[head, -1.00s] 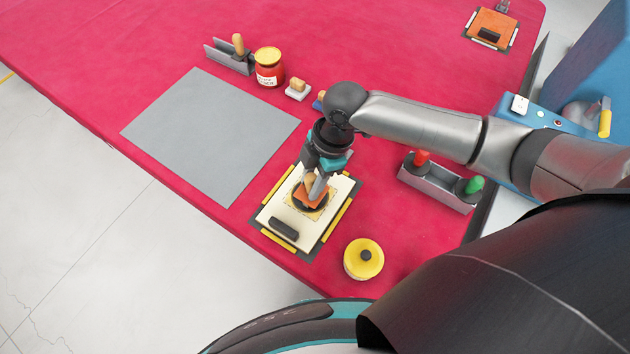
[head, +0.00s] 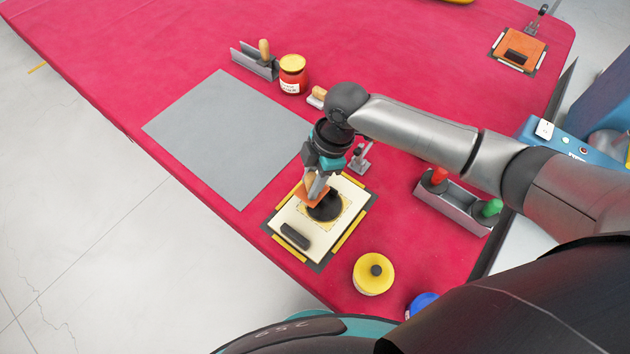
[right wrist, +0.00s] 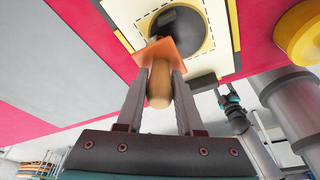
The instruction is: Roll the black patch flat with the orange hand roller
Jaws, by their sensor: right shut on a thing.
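My right gripper (head: 316,189) is shut on the wooden handle (right wrist: 159,84) of the orange hand roller (head: 313,196). In the right wrist view, the roller's orange head (right wrist: 154,53) is just past the fingertips, over the patch's near edge. The round black patch (head: 326,208) lies inside a dashed outline on the cream board (head: 283,218). The roller covers its upper left part in the head view. I cannot tell if the roller presses on it. My left gripper (right wrist: 231,98) seems to show small in the right wrist view; its fingers are unclear.
A black bar (head: 296,236) lies on the board. A yellow round container (head: 374,274) and a blue object (head: 422,304) are nearby. A grey mat (head: 220,140), red jar (head: 293,75), grey holder (head: 252,62) and tray with red and green handles (head: 450,207) stand around.

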